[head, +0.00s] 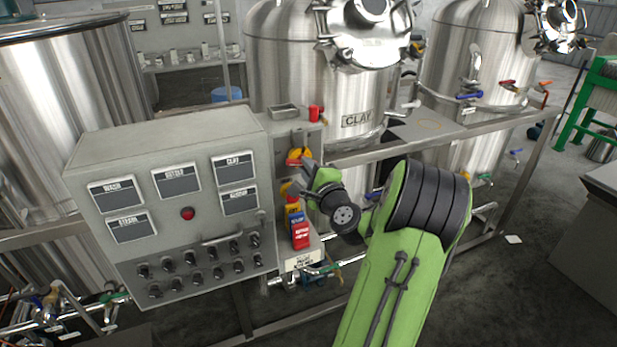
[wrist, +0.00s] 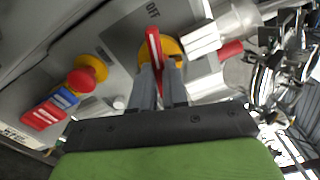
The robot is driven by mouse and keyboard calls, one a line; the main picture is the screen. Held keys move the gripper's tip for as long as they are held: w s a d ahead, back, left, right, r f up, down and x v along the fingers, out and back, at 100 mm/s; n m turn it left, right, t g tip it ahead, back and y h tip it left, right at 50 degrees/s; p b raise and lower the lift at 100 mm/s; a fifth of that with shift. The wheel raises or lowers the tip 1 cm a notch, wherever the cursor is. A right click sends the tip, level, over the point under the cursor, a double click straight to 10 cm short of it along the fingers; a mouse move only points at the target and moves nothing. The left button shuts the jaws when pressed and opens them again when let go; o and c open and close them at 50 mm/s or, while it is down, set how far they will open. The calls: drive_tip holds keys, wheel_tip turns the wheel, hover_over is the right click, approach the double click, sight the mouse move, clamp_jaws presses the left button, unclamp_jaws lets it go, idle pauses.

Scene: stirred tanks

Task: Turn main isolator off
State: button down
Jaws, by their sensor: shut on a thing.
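The main isolator has a yellow round base (head: 301,153) with a red handle (head: 293,162), on the narrow grey panel at the right of the control box. In the wrist view the red handle (wrist: 154,48) stands out over the yellow base (wrist: 175,49), and one end points roughly toward a printed OFF (wrist: 152,11). My gripper (head: 308,171) reaches it from the lower right. In the wrist view my gripper (wrist: 159,72) is shut on the near part of the red handle, with a grey finger on each side. The fingers hide part of the base.
A red mushroom button on yellow (wrist: 88,72) sits beside the isolator, with blue (wrist: 65,98) and red (wrist: 43,115) tags near it. The control box (head: 170,200) carries labelled displays and several knobs. A steel rail (head: 400,147) and tank (head: 290,70) stand behind.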

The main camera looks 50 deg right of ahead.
drive_tip(key=shift+f+n+b, duration=0.1)
drive_tip(key=shift+n+b, duration=1.25)
drive_tip(key=shift+n, duration=0.25)
drive_tip(key=c, duration=1.1)
unclamp_jaws()
drive_tip(key=shift+c, duration=0.2)
drive_tip(key=b+v, duration=0.4)
drive_tip(key=v, duration=1.2)
drive_tip(key=shift+w, duration=0.1)
